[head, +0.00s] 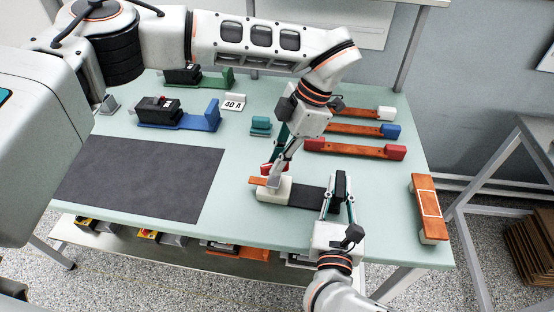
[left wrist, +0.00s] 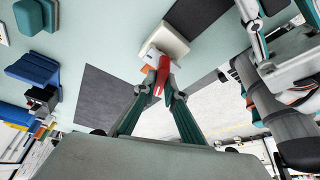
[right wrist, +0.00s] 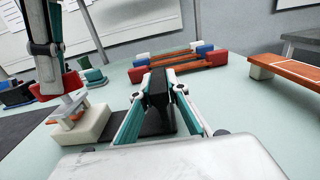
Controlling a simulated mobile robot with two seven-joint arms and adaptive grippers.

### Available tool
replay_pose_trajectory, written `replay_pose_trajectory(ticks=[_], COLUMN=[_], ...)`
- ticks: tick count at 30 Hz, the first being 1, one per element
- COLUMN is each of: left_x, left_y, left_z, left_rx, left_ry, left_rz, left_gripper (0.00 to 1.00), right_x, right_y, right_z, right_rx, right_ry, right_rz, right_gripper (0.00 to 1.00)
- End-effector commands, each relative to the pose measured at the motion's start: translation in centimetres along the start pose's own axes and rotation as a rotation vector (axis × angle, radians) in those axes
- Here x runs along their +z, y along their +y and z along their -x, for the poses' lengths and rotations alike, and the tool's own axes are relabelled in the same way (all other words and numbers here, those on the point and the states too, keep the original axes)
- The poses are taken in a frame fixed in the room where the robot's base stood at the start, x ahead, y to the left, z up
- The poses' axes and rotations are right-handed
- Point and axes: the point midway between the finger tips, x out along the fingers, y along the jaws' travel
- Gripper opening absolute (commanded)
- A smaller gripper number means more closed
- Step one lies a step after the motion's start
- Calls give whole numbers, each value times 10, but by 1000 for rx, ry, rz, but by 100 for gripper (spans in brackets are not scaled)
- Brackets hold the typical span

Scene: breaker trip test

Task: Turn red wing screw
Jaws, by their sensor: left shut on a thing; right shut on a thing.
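The red wing screw (left wrist: 161,76) is between the fingertips of my left gripper (left wrist: 160,92), which is shut on it. In the head view a red part (head: 268,168) shows beside the left gripper (head: 276,178), above a white block (head: 272,195) with an orange strip (head: 259,181). The white block also shows in the left wrist view (left wrist: 168,40). My right gripper (head: 341,205) is shut on an upright black block (head: 341,188) at the right end of a dark base strip (head: 306,197). The right wrist view also shows the black block (right wrist: 158,92). The screw's lower end is hidden.
A dark mat (head: 140,180) lies left of the white block. Blue (head: 195,119) and green (head: 215,82) holders with black devices stand behind it. Several orange bars with coloured ends (head: 355,149) lie at the back right. An orange-topped block (head: 428,205) stands near the right edge.

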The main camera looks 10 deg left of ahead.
Motion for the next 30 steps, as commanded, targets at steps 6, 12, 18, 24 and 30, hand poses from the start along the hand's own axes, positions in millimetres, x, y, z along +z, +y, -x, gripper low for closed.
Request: replay_pose_trajectory(ticks=[6,12,18,24,30], left_x=[0,0,-1,-2,-2], left_y=[2,3,4,5,6], left_z=[0,0,0,-1,-1], left_rx=[-78,-152,-226,-295,-353], left_ry=[-2,-2,-2,-2,-3], left_rz=[192,368,542,709,849], left_gripper=[0,0,0,0,0], right_x=[0,0,0,0,0], right_y=[1,1,1,1,1], right_z=[0,0,0,0,1], right_rx=[2,2,2,2,2], right_ry=[0,0,-1,-1,-1], right_rz=[0,0,0,0,0], right_gripper=[0,0,0,0,0])
